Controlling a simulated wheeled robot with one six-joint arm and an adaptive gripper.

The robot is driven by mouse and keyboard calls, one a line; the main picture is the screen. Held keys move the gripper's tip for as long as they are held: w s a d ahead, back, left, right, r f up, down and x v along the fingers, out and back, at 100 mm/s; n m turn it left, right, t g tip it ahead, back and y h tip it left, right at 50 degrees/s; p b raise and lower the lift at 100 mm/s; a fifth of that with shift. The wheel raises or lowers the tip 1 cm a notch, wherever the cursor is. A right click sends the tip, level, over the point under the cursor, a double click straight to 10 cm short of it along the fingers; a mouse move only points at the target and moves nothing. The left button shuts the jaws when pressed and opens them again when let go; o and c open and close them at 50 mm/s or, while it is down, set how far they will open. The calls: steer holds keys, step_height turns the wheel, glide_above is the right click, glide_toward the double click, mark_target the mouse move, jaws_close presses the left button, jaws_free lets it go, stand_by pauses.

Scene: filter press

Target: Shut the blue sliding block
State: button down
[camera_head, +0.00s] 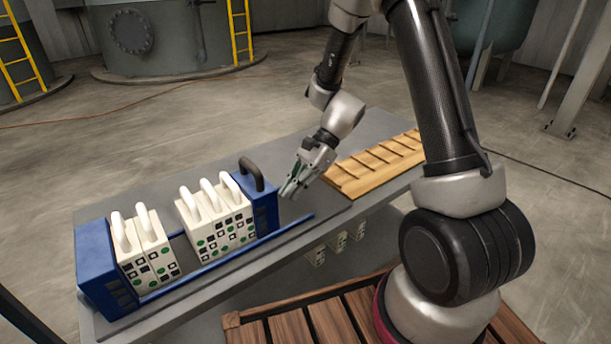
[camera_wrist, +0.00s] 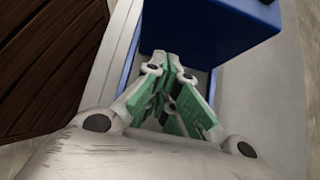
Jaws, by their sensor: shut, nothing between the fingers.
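The blue sliding block (camera_head: 262,205), with a black arched handle (camera_head: 252,173) on top, stands at the right end of the press against a white plate. It also shows large at the top of the wrist view (camera_wrist: 215,28). My gripper (camera_head: 287,192) is shut and empty, just right of the block's right face. In the wrist view the fingertips (camera_wrist: 172,60) are together and point at the block's face. I cannot tell whether they touch it. Three white plates (camera_head: 219,222) stand left of the block; then comes a gap, then two more plates (camera_head: 148,259).
A blue fixed end block (camera_head: 101,273) closes the left end. A blue rail (camera_head: 228,256) runs along the front of the press. A slatted wooden rack (camera_head: 375,165) lies right of my gripper on the grey table (camera_head: 350,128).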

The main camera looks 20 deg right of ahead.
mark_target(268, 200)
steer(key=shift+s+a, duration=0.2)
steer(key=shift+a, duration=0.35)
steer(key=shift+s+a, duration=0.2)
steer(key=shift+a, duration=0.3)
steer(key=shift+s+a, duration=0.25)
steer(key=shift+a, duration=0.5)
steer(key=shift+s+a, duration=0.25)
steer(key=shift+a, duration=0.5)
steer(key=shift+s+a, duration=0.25)
steer(key=shift+a, duration=0.5)
